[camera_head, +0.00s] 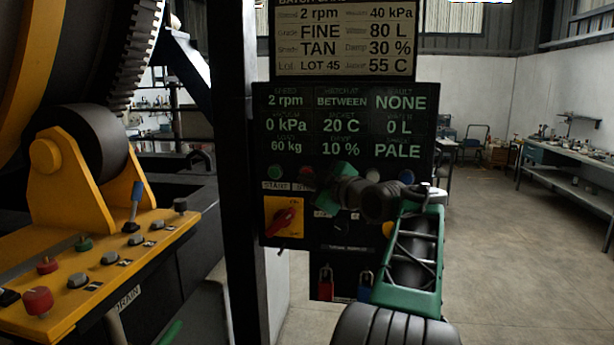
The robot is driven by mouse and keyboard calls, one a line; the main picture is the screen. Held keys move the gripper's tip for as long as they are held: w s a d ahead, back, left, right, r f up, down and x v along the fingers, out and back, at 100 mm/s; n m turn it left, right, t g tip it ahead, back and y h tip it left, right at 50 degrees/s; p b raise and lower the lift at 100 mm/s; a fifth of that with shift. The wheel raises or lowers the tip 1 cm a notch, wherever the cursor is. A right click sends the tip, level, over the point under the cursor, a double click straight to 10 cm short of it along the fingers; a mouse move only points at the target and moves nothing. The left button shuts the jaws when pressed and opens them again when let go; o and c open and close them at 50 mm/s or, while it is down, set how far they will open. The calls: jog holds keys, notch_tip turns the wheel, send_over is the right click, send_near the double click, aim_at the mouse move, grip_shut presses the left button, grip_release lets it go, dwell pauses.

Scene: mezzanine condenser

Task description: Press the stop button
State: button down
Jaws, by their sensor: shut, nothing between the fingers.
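The black control panel (262,150) stands upright on a dark post ahead of me. Below its display is a row of buttons, with a green one (275,173) above the START label at the left. Next to it is a small red button (306,173), the likely stop button; the label under it is partly readable. My gripper (325,196) is in front of the panel, just right of and below the red button. Its fingers are shut and hold nothing. My wrist hides the panel's middle.
A red rotary switch (284,218) on a yellow plate sits below the buttons. Padlocks, red (325,283) and blue (365,285), hang lower down. A yellow console (100,265) with several knobs and a lever is at the left. Open floor (490,250) lies right.

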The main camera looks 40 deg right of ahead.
jog(key=shift+w, duration=0.1)
dwell(0.6)
jog(key=shift+w+d, duration=0.2)
jog(key=shift+d, duration=0.1)
jog(key=shift+w+d, duration=0.25)
jog(key=shift+d, duration=0.05)
dwell(0.6)
jog(key=shift+s+a, duration=0.1)
jog(key=shift+s+a+b, duration=0.5)
jog(key=shift+a+b, duration=0.15)
jog(key=shift+b, duration=0.2)
jog(key=shift+s+a+f+b, duration=0.1)
jog(key=shift+s+a+b, duration=0.6)
jog(key=shift+a+b, duration=0.3)
jog(key=shift+s+a+b, duration=0.7)
jog(key=shift+a+b, duration=0.1)
jog(key=shift+b, duration=0.4)
